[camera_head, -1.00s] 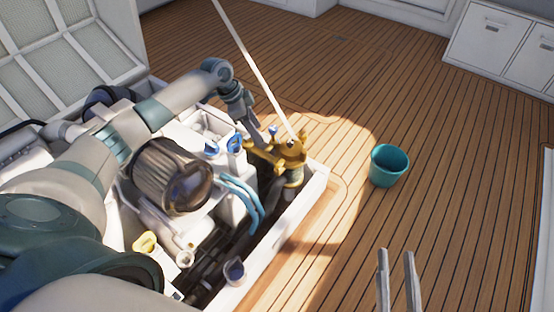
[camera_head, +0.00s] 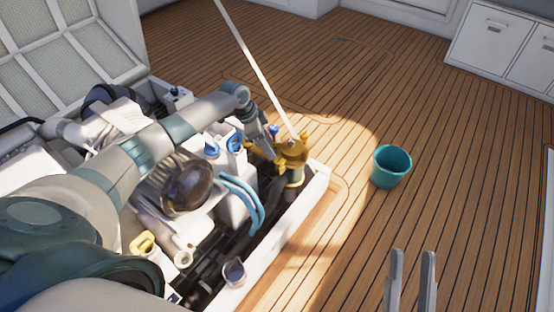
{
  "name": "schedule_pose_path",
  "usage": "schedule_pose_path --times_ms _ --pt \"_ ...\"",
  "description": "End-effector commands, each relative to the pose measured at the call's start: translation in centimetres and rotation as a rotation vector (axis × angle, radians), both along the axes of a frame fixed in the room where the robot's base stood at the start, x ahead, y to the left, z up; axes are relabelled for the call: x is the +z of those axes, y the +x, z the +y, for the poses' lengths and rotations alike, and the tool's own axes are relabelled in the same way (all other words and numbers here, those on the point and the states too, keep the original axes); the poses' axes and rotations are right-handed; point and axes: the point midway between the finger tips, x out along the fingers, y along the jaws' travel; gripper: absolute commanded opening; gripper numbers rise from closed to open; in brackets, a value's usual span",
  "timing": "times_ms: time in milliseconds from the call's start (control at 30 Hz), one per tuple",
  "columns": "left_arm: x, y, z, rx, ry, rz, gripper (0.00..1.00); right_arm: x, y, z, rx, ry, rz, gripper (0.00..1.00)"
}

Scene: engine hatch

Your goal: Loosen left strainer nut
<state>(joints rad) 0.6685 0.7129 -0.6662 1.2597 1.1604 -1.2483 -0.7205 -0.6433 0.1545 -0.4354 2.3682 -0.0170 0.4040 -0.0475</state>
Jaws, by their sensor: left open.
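The brass strainer (camera_head: 293,150) stands upright at the far right corner of the engine hatch, with a blue knob beside it. My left gripper (camera_head: 272,148) reaches in from the left, pointing down, with its fingertips at the left side of the strainer's top. It is open. The left nut is too small and too covered by the fingers to make out, and I cannot tell whether the fingers touch it. My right gripper (camera_head: 411,270) is at the bottom right above the deck, its two fingers apart and empty.
The hatch's white rim (camera_head: 318,183) borders the strainer on the right. A pale pole (camera_head: 255,65) slants down to the strainer. Blue hoses (camera_head: 245,200) and engine parts lie left of it. A teal bucket (camera_head: 391,167) stands on open wooden deck.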

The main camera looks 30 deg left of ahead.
Motion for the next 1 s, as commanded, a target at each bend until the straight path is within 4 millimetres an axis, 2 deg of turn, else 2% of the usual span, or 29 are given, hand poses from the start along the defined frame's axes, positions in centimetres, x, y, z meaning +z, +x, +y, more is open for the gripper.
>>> schedule_pose_path --times_ms 33,100,400,600,900,933,1000 --pt "-1.2 0.2 -0.5 -0.001 -0.002 0.001 0.47 0.4 0.1 -0.3 -0.007 0.009 -0.036 0.31" --pt "-2.4 0.5 -0.8 -0.001 -0.001 0.003 0.47 1.1 0.1 -0.7 -0.013 0.021 -0.080 0.31" --pt "-6.3 1.5 -2.1 0.000 -0.001 0.001 0.47 3.8 0.5 -2.2 -0.043 0.059 -0.233 0.31" --pt "-7.2 1.8 -2.4 -0.001 0.000 0.000 0.47 4.6 0.4 -2.6 -0.050 0.070 -0.277 0.31" --pt "-7.2 1.8 -2.4 -0.001 0.000 0.000 0.47 4.7 0.4 -2.7 -0.051 0.072 -0.281 0.31" --pt "-7.2 1.8 -2.4 -0.001 0.000 0.000 0.42 4.7 0.4 -2.7 -0.051 0.072 -0.281 0.31" --pt "-7.2 1.8 -2.4 -0.001 0.000 0.000 0.26 4.7 0.4 -2.7 -0.051 0.072 -0.281 0.31"
